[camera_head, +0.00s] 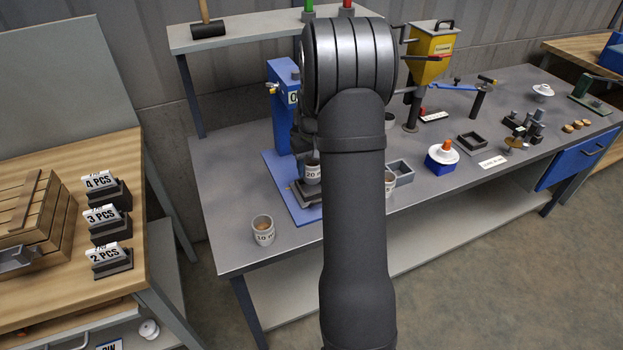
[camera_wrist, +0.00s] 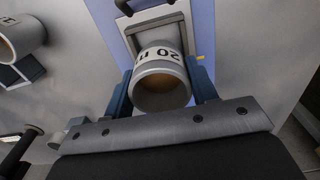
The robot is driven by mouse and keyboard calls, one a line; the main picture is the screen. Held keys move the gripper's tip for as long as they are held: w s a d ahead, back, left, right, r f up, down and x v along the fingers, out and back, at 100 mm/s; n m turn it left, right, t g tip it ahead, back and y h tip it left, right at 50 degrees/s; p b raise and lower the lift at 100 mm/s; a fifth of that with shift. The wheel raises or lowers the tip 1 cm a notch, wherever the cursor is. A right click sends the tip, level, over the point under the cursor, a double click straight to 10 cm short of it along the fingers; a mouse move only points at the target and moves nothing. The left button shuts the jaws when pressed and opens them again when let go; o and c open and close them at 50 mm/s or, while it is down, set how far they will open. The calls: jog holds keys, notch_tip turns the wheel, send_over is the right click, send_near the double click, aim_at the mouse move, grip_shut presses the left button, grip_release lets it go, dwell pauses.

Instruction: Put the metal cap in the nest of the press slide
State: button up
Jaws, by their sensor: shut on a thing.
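The grey metal cap (camera_wrist: 160,68) is marked "20" and has a brownish inside. It stands between the two blue fingers of my gripper (camera_wrist: 162,86), which is shut on it. In the head view the cap (camera_head: 313,173) shows left of my arm, above the grey press slide (camera_head: 305,198). The slide's frame (camera_wrist: 128,26) lies just beyond the cap in the wrist view. The cap covers the nest, so I cannot tell whether it touches it. My gripper is mostly hidden behind my arm in the head view.
The blue press column (camera_head: 283,110) rises behind the slide on a blue base plate (camera_head: 278,178). A cup marked "10" (camera_head: 263,232) stands at the front left. A grey open box (camera_head: 402,172) and another cup (camera_head: 390,184) stand to the right. The bench's front left is mostly clear.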

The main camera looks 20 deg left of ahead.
jog(key=shift+f, duration=2.15)
jog(key=shift+f, duration=0.4)
jog(key=o, duration=1.1)
jog(key=shift+s+f, duration=0.1)
jog(key=shift+f, duration=0.05)
jog(key=shift+o, duration=0.5)
notch_tip(320, 180, up, 13)
jog(key=shift+r, duration=0.1)
jog(key=shift+f, duration=0.2)
notch_tip(320, 180, down, 13)
jog(key=shift+r, duration=0.6)
jog(key=shift+f, duration=0.1)
